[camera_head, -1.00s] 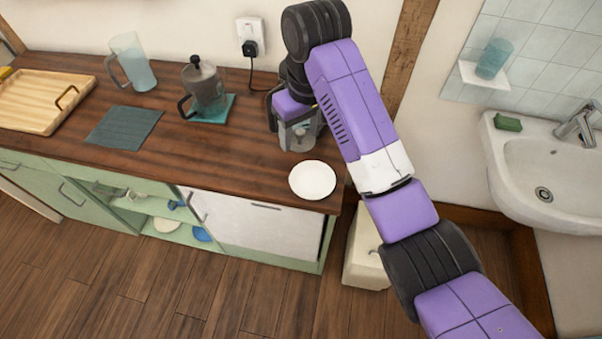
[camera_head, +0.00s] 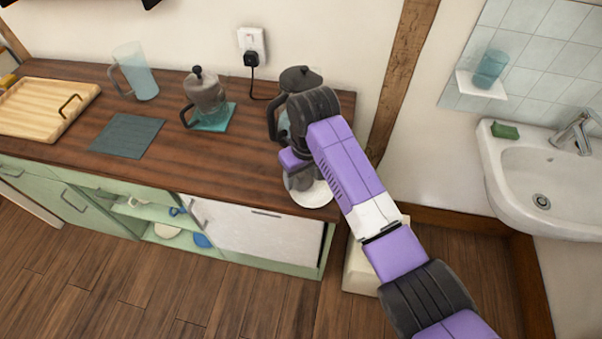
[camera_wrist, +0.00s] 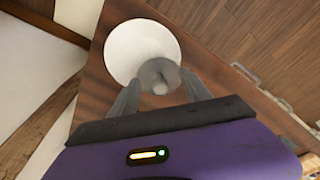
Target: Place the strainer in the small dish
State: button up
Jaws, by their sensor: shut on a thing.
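The small dish (camera_head: 317,197) is a white round plate near the right front end of the wooden counter, partly hidden by my gripper. It also shows in the wrist view (camera_wrist: 132,45). My gripper (camera_head: 300,180) is over the dish's left side, pointing down. In the wrist view my gripper (camera_wrist: 158,88) is shut on a small grey round piece, which I take to be the strainer (camera_wrist: 158,74). It overlaps the dish's near edge there. I cannot tell whether it touches the dish.
A dark kettle (camera_head: 299,80) stands behind my gripper. A French press (camera_head: 206,98) on a teal mat, a clear pitcher (camera_head: 136,72), a dark mat (camera_head: 127,135) and a wooden tray (camera_head: 40,106) are farther left. Bare counter lies left of the dish.

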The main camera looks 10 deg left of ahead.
aim_at(305, 187)
jog(key=shift+f, duration=0.4)
jog(key=shift+f, duration=0.15)
jog(key=o, duration=1.6)
notch_tip(305, 187, up, 13)
jog(key=s+d, duration=0.1)
jog(key=shift+s+d+b, duration=0.15)
jog(key=shift+b, duration=0.3)
